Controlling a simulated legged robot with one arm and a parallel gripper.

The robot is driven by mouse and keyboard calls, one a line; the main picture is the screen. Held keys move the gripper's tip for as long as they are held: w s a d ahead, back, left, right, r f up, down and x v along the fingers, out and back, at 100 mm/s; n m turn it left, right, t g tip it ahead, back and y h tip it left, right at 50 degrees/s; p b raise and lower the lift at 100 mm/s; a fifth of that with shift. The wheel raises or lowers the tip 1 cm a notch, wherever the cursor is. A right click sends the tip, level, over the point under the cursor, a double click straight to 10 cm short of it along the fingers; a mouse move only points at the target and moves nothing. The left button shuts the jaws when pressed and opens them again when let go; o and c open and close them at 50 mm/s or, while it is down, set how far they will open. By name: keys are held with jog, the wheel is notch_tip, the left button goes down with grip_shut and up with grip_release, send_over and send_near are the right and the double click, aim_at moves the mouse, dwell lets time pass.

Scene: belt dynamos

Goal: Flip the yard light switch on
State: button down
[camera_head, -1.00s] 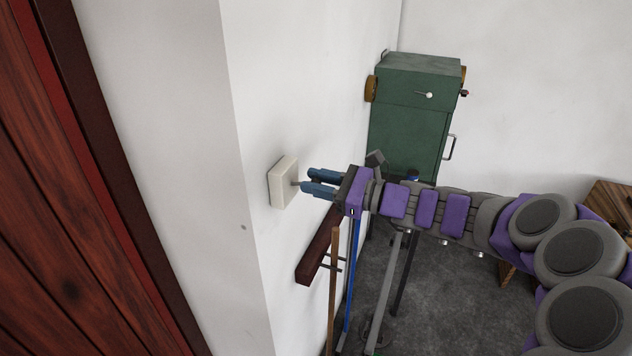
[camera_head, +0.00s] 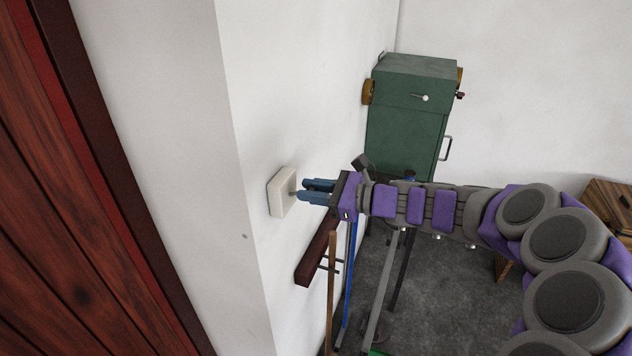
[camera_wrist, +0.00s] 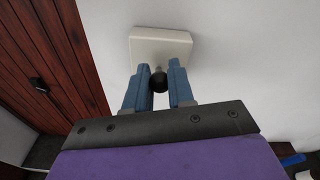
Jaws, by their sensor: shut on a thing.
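The switch is a cream square plate (camera_head: 281,194) on the white wall, with a short lever sticking out. In the wrist view the plate (camera_wrist: 160,42) is at the top centre, and the lever's dark round knob (camera_wrist: 158,83) sits between my two blue fingers. My gripper (camera_head: 302,190) is at the plate's right side in the head view, fingers pointing at it. It also shows in the wrist view (camera_wrist: 156,80), shut on the lever. The fingers hide part of the lever, and I cannot tell its setting clearly.
A dark red wooden door (camera_head: 60,200) stands left of the wall corner. A wall rack (camera_head: 316,252) with long-handled tools hangs below my gripper. A green cabinet (camera_head: 408,130) stands behind my arm. A wooden piece of furniture (camera_head: 612,208) is at the right edge.

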jog(key=shift+r, duration=0.1)
jog(key=c, duration=1.4)
grip_release()
jog(key=o, duration=0.4)
jog(key=shift+w+a, duration=0.2)
jog(key=shift+a, duration=0.15)
jog(key=shift+c, duration=0.2)
jog(key=shift+s, duration=0.1)
jog(key=b+v, duration=0.1)
jog(key=v, duration=1.6)
jog(key=shift+s+d, duration=0.1)
